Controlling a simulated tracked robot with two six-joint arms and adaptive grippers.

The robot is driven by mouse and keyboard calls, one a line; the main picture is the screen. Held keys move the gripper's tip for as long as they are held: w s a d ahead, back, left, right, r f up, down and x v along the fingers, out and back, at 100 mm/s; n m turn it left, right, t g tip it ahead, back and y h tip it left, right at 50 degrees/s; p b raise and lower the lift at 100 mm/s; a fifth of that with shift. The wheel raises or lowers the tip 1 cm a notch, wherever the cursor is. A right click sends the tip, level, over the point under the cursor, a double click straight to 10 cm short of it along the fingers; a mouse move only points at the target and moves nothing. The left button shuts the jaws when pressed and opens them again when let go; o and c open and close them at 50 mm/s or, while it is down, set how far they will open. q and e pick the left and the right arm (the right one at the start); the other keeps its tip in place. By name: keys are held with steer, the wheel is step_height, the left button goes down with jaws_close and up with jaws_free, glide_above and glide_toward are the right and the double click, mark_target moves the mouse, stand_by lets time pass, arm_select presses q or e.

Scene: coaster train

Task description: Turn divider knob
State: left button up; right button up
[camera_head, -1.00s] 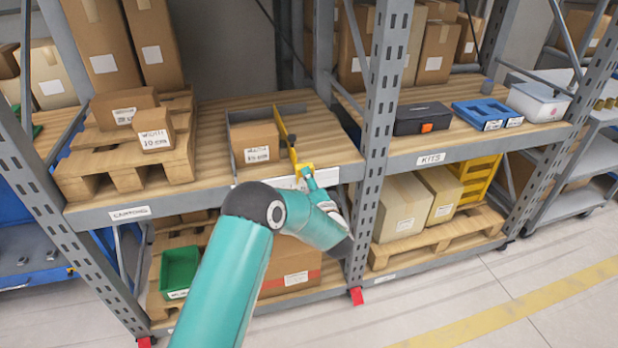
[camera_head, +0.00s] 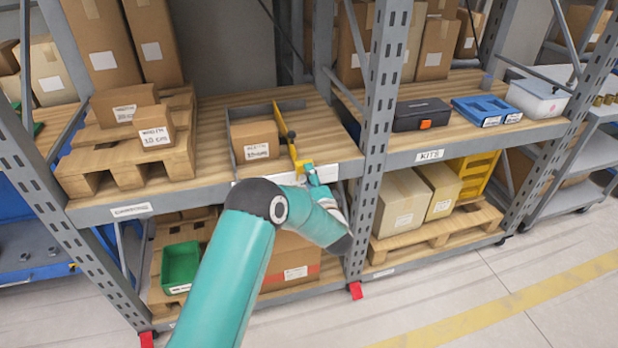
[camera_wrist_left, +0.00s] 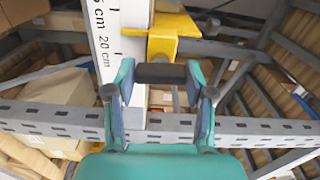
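The yellow divider (camera_head: 287,130) stands on the upper shelf, right of a small carton (camera_head: 255,140). Its yellow front bracket (camera_wrist_left: 172,38) sits over a white ruler strip (camera_wrist_left: 104,45) on the shelf edge. The dark, bar-shaped divider knob (camera_wrist_left: 160,73) is below the bracket in the left wrist view. My left gripper (camera_head: 312,173) is at the bracket; in the wrist view its fingers (camera_wrist_left: 161,80) are on both ends of the knob and look closed on it. In the head view the gripper hides the knob. My right gripper is not in view.
A pallet (camera_head: 128,172) with cartons is at left on the shelf. A rack upright (camera_head: 376,120) stands close right of my left gripper. A dark case (camera_head: 421,115) and blue tray (camera_head: 486,112) are beyond it. A green bin (camera_head: 180,265) is below.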

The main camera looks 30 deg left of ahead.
arm_select(q)
steer(key=o, duration=0.4)
steer(key=shift+d+f, duration=0.15)
steer(key=shift+f, duration=0.1)
steer(key=shift+r, duration=0.1)
steer(key=v, duration=1.2)
